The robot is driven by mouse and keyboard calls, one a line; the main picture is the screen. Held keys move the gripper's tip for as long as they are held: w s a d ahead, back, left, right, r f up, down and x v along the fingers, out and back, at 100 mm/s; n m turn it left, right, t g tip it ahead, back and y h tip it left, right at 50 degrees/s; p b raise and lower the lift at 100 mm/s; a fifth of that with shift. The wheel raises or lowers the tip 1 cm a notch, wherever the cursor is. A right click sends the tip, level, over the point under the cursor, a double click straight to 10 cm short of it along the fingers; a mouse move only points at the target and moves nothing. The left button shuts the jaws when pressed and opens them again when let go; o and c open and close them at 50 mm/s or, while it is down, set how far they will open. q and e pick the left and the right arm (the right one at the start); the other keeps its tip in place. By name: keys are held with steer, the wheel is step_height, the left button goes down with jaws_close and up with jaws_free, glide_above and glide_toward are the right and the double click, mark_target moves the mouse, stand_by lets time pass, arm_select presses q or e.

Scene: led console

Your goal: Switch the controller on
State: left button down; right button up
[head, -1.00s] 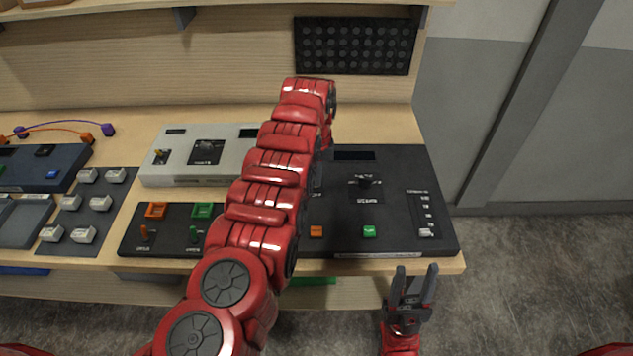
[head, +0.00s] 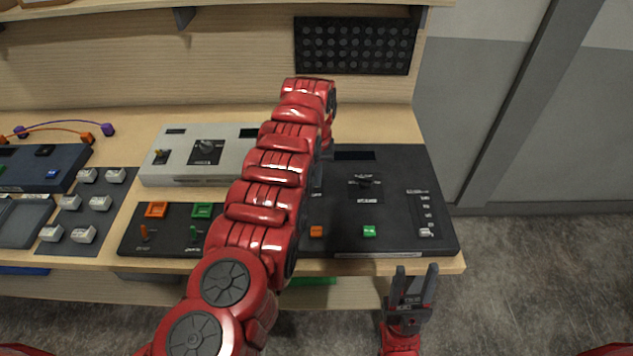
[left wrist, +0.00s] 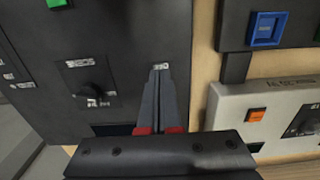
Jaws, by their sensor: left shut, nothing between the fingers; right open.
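A black console (head: 410,165) lies at the right end of the bench, with a dark knob (head: 364,183), an orange button (head: 316,231) and a green button (head: 369,231). Which unit is the controller, and whether it is on, I cannot tell. My left arm reaches over this console and hides its left part and my left gripper in the head view. Contact is unclear. My right gripper (head: 414,272) is open and empty before the bench edge.
A light grey console (head: 160,175) with a knob stands left of my arm. A dark panel (head: 175,220) with orange and green switches lies before it. A blue button (left wrist: 265,29) shows in the left wrist view. A black perforated board (head: 355,46) hangs behind.

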arm_select(q)
steer(key=shift+f, duration=0.3)
steer(key=shift+f+b, duration=0.8)
steer(key=shift+f, duration=0.3)
steer(key=shift+f, duration=0.1)
step_height(320, 180, up, 7)
steer(key=p, duration=0.9)
steer(key=shift+s, duration=0.45)
steer(key=shift+w, duration=0.1)
